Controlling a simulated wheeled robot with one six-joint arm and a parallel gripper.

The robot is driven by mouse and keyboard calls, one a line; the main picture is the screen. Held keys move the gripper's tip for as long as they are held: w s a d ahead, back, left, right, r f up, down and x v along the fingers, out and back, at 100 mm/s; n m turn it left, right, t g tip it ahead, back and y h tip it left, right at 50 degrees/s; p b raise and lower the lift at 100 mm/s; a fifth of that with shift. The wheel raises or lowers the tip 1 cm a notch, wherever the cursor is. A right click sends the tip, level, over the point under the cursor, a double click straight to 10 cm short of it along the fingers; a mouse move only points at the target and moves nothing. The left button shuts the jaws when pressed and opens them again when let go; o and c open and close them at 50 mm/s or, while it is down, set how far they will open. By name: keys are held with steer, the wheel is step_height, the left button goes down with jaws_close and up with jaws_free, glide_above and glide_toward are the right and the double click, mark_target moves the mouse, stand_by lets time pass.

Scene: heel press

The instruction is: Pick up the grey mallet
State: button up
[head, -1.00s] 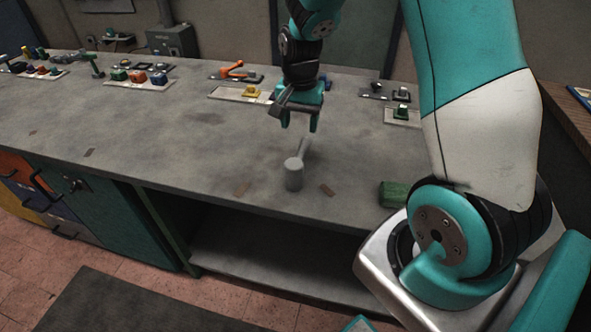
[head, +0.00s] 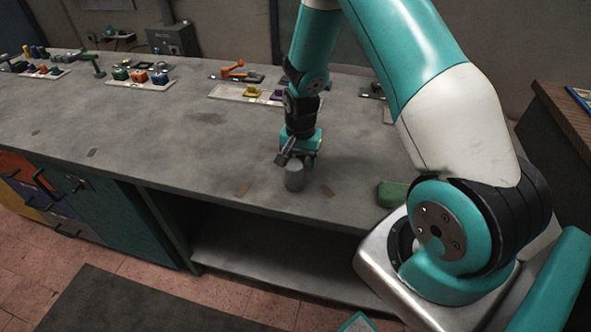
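The grey mallet (head: 294,178) lies on the grey workbench near its front edge, with its round head towards me. Its handle points away and is now hidden behind my gripper. My gripper (head: 303,162) is low over the bench, pointing down, right at the mallet just behind its head. The fingers are largely hidden, so I cannot tell whether they are around the handle or apart from it.
The workbench (head: 170,135) is mostly clear around the mallet. A green block (head: 392,193) lies to the right near the front edge. Trays with coloured pieces (head: 140,80) and an orange-handled tool (head: 236,70) stand along the back. A dark open shelf (head: 260,265) is below.

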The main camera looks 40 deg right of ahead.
steer(key=c, duration=1.1)
steer(key=shift+o, duration=0.2)
steer(key=shift+r, duration=0.1)
